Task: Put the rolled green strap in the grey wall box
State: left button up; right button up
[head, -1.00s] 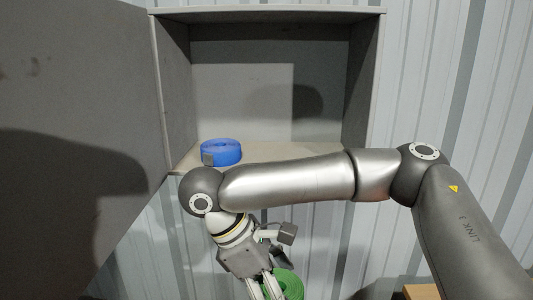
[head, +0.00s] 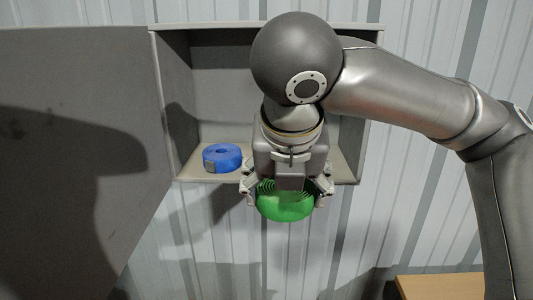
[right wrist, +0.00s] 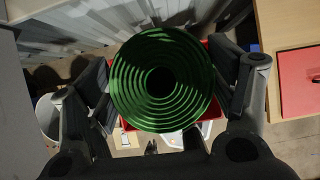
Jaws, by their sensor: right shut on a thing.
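The rolled green strap (head: 285,205) is a ringed coil held between the fingers of my right gripper (head: 288,192), in front of the grey wall box in the head view. In the right wrist view the green coil (right wrist: 161,80) sits between both finger pads of the gripper (right wrist: 163,90). The grey wall box (head: 158,100) is open at the front, and my right arm hides part of its inside. The coil is in front of the box, near the level of its floor; how far apart they are I cannot tell. My left gripper is not in view.
A blue rolled strap (head: 222,157) lies on the box floor at the left. The grey door (head: 75,170) stands open on the left. A wooden surface (head: 440,286) is at lower right. The right wrist view shows a red item (right wrist: 299,82) and a white bin (right wrist: 47,112) below.

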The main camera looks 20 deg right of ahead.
jog(key=r, duration=0.1)
jog(key=r+n, duration=0.1)
jog(key=r+n+y, duration=0.1)
jog(key=shift+s+d+p, duration=0.25)
jog(key=shift+d+p, duration=0.05)
jog(key=shift+d, duration=0.05)
jog(key=shift+w+d+r, duration=0.1)
jog(key=shift+r, duration=0.1)
jog(key=w+d+p, duration=0.2)
jog(key=w, duration=0.3)
jog(key=w+d+f+p, duration=0.1)
jog(key=w+d+p, duration=0.1)
jog(key=w, duration=0.4)
jog(key=w+d+f+p, duration=0.1)
jog(key=w+d, duration=0.3)
jog(key=w, duration=0.2)
jog(key=shift+w+d+f+p, duration=0.1)
jog(key=shift+f+p, duration=0.15)
jog(key=shift+p, duration=0.15)
notch_tip(320, 180, down, 4)
jog(key=shift+r+p, duration=0.15)
jog(key=shift+p, duration=0.75)
jog(key=shift+w+d+p, duration=0.1)
jog(key=shift+w+p, duration=0.1)
jog(key=shift+p, duration=0.1)
jog(key=shift+w+d+f, duration=0.1)
jog(key=shift+f, duration=0.35)
jog(key=shift+f, duration=0.1)
